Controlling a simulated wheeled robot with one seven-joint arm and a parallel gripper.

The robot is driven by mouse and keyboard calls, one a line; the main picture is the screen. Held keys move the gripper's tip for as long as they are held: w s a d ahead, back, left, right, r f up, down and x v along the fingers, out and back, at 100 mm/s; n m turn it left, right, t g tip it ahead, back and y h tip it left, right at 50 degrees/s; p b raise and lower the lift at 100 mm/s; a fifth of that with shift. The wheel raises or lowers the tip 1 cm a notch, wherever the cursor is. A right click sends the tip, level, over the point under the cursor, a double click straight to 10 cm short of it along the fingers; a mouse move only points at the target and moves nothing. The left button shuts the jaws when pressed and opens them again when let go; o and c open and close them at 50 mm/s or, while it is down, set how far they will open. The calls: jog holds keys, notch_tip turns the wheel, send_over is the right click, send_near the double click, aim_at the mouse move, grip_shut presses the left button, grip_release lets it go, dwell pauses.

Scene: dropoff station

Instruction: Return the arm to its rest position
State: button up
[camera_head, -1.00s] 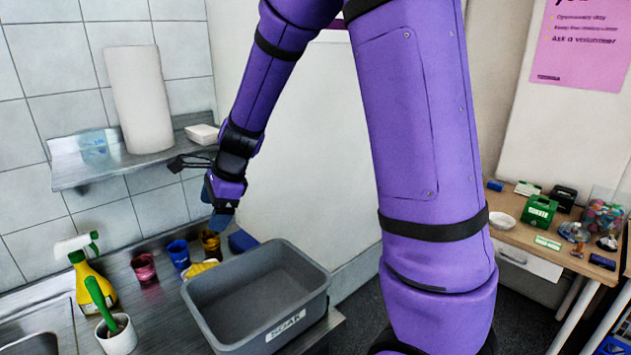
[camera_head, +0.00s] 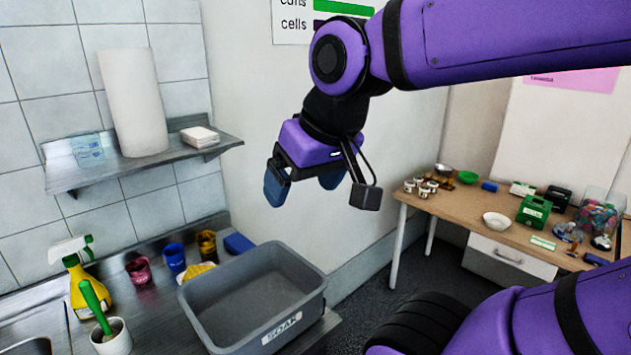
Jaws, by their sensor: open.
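My purple arm is bent, and its links cross the upper right and lower right of the picture. My gripper (camera_head: 303,187) hangs in the air in the middle of the view, above and a little behind the grey bin (camera_head: 318,296). Its two dark blue fingers are apart, pointing down, with nothing between them. The left finger is plain to see; the right one is partly behind a black bracket on the wrist.
The grey bin marked SOAK stands on the metal counter, with small cups (camera_head: 174,257), a spray bottle (camera_head: 84,283) and a brush pot (camera_head: 113,340) to its left. A shelf (camera_head: 75,181) holds a paper roll (camera_head: 132,104). A wooden table (camera_head: 463,211) with small items stands right.

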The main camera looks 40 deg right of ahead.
jog(key=shift+s+d+n, duration=0.2)
jog(key=shift+s+n, duration=0.2)
jog(key=shift+s, duration=0.2)
jog(key=shift+d, duration=0.3)
dwell(0.7)
